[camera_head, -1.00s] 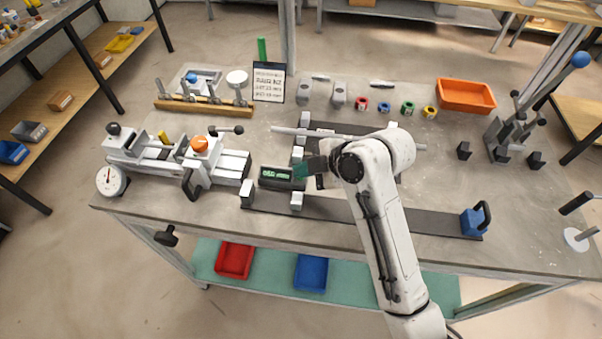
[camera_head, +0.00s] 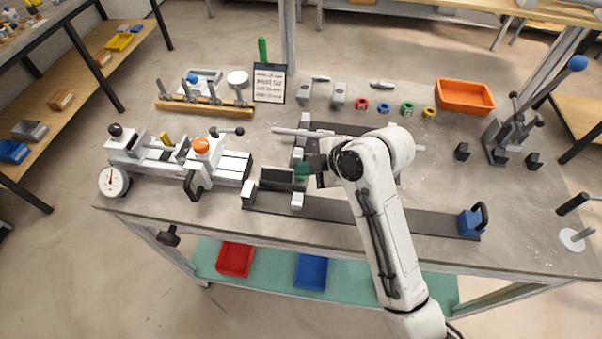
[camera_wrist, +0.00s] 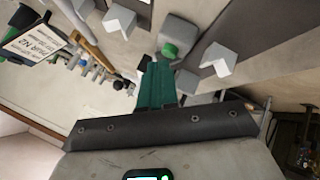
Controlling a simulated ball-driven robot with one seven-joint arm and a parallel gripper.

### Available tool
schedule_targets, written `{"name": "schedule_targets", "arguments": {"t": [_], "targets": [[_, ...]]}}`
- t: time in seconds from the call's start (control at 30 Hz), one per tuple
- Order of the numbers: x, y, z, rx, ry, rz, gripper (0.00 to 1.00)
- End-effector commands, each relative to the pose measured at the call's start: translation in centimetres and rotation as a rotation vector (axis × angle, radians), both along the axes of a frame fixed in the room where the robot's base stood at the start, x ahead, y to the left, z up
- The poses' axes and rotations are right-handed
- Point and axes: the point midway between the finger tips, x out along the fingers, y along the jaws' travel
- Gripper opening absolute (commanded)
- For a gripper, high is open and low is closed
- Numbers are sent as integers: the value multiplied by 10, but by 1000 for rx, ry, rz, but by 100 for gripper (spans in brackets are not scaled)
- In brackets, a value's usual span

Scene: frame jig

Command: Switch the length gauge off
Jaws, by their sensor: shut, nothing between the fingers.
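The length gauge (camera_head: 276,180) is a dark box with a display on its front. It stands on the bench between small white blocks, and its display looks dark. My gripper (camera_head: 302,170) is at the gauge's right end, its green fingers shut and empty. In the wrist view the shut fingers (camera_wrist: 156,84) point toward a grey box with a round green button (camera_wrist: 170,51). This box is probably the gauge. The fingertips are close to the button; I cannot tell whether they touch it.
White blocks (camera_head: 249,193) stand close around the gauge. A grey rod (camera_head: 292,132) lies behind my gripper. A clamp fixture with an orange knob (camera_head: 200,146) is to the left.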

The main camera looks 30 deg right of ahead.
Motion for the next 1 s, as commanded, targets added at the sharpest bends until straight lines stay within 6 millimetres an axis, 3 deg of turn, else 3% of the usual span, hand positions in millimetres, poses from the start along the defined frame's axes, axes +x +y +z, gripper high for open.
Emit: {"name": "schedule_targets", "arguments": {"t": [0.63,1.0], "targets": [[1,0,51,0,-5,1,0],[1,0,52,1,-6,2,0]]}}
